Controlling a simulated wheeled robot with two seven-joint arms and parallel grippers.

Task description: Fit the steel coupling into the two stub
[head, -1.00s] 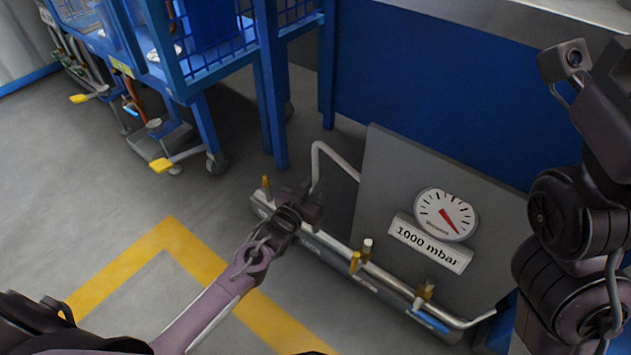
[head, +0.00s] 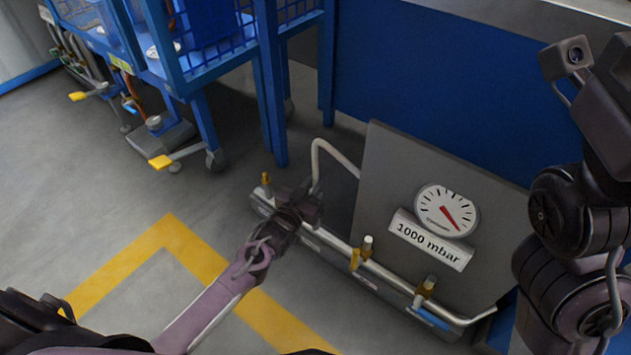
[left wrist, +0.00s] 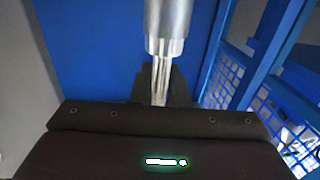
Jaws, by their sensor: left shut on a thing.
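My left gripper (head: 308,205) is at the left part of the low pipe rail, beside the grey panel. In the left wrist view, a shiny steel piece, which I take for the steel coupling (left wrist: 168,30), comes down from the top edge. A thick sleeve narrows to a thinner bright part between the dark fingers (left wrist: 162,88), which are shut on it.
The grey panel (head: 390,180) carries a dial gauge (head: 447,211) and a "1000 mbar" label (head: 431,240). A bent pipe (head: 333,153) rises beside the gripper. Brass valves (head: 361,252) stand along the pipe rail (head: 390,275). A blue wheeled frame (head: 205,125) is behind left.

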